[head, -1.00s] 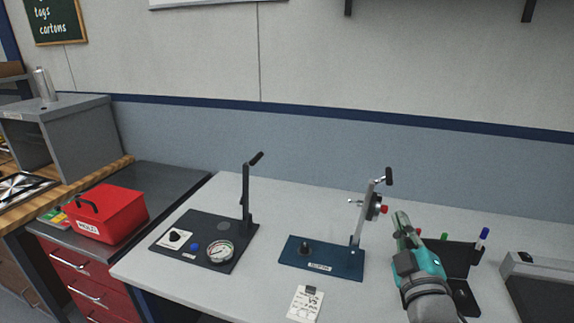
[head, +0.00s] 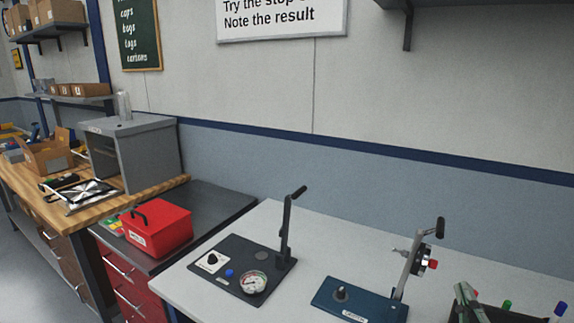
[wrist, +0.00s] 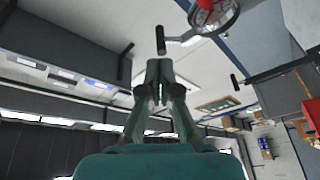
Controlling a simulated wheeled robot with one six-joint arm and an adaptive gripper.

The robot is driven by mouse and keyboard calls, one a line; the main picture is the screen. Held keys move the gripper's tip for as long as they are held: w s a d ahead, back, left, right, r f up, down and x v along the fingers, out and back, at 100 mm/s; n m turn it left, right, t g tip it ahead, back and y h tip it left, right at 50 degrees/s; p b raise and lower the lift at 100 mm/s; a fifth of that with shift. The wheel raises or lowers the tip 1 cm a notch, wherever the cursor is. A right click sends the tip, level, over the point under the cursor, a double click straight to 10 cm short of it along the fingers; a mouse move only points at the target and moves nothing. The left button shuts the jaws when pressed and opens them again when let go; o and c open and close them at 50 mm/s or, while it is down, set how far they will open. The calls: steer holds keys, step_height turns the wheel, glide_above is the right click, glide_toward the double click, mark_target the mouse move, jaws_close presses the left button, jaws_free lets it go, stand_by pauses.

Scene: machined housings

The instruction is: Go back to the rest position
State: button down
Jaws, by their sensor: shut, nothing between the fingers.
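My gripper (wrist: 158,88) points away from the wrist camera, its two fingers together with nothing between them. In the head view only its green finger end (head: 466,298) shows at the lower right, in front of the pen holder; the rest of my arm is cut off by the bottom edge.
A dark gauge fixture (head: 240,270) with an upright lever stands on the light table (head: 290,225). A red box (head: 157,229) sits on the dark cabinet at left, near a grey open housing (head: 150,150) on a wooden bench. Pens (head: 560,310) stand at the lower right.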

steer(key=s+a+f+m+g+y, duration=0.1)
steer(key=s+a+f+y, duration=0.1)
steer(key=s+a+f, duration=0.55)
steer(key=s+a+f+m+g+y, duration=0.1)
steer(key=s+a+f+y, duration=0.3)
steer(key=f, duration=0.7)
steer(key=s+a+f+m+g, duration=0.1)
steer(key=s+a+f, duration=0.1)
steer(key=s, duration=0.9)
steer(key=s+a+f+m+g+y, duration=0.1)
steer(key=s+a+f+m, duration=0.1)
steer(key=s, duration=1)
steer(key=shift+s+a+f, duration=0.15)
steer(key=shift+a+f, duration=0.5)
steer(key=shift+f, duration=0.25)
